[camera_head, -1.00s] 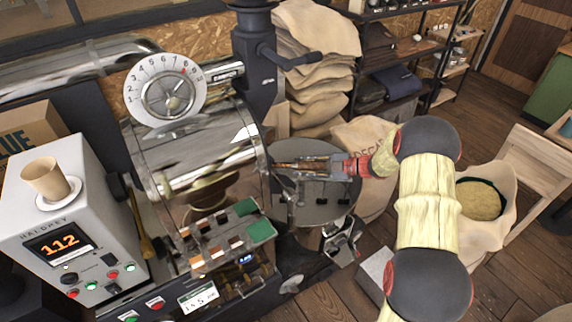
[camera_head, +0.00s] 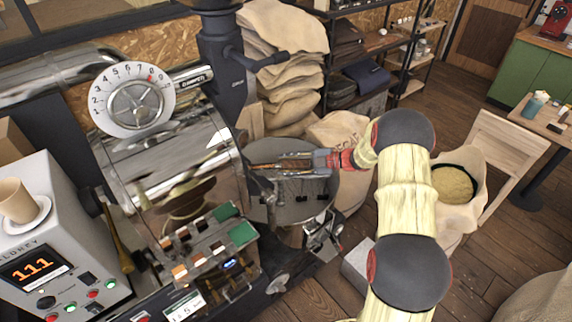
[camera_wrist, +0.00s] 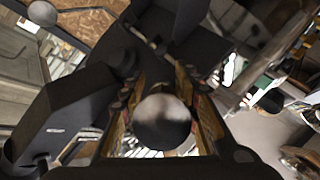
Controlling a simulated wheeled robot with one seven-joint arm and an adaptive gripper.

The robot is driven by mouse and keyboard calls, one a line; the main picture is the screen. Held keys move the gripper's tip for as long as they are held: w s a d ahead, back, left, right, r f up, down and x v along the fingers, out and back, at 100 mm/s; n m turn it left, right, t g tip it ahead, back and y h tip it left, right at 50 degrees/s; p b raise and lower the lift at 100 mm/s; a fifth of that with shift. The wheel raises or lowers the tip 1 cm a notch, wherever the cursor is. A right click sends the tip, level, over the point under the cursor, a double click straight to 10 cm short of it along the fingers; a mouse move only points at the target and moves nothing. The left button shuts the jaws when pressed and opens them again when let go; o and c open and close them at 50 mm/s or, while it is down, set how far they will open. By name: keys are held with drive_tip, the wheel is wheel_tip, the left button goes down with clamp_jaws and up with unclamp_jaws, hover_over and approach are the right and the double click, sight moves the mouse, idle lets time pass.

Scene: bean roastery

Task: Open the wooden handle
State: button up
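My gripper (camera_head: 255,168) is at the right side of the shiny roaster drum (camera_head: 190,160), above the round cooling tray (camera_head: 325,200). In the wrist view its two fingers (camera_wrist: 163,100) stand apart. A dark round knob with a pale, blurred top (camera_wrist: 163,112) shows between them. I cannot tell whether the fingers touch it. I cannot clearly make out a wooden handle at the fingertips; the fingers and the drum edge hide that spot in the head view.
A grey control box (camera_head: 55,240) with a cup stands at left. Stacked sacks (camera_head: 285,65) are behind, and an open sack of beans (camera_head: 455,190) is at right.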

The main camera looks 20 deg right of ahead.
sight(308, 163)
drive_tip(key=v, duration=1.2)
drive_tip(key=shift+f, duration=0.15)
drive_tip(key=shift+c, duration=0.4)
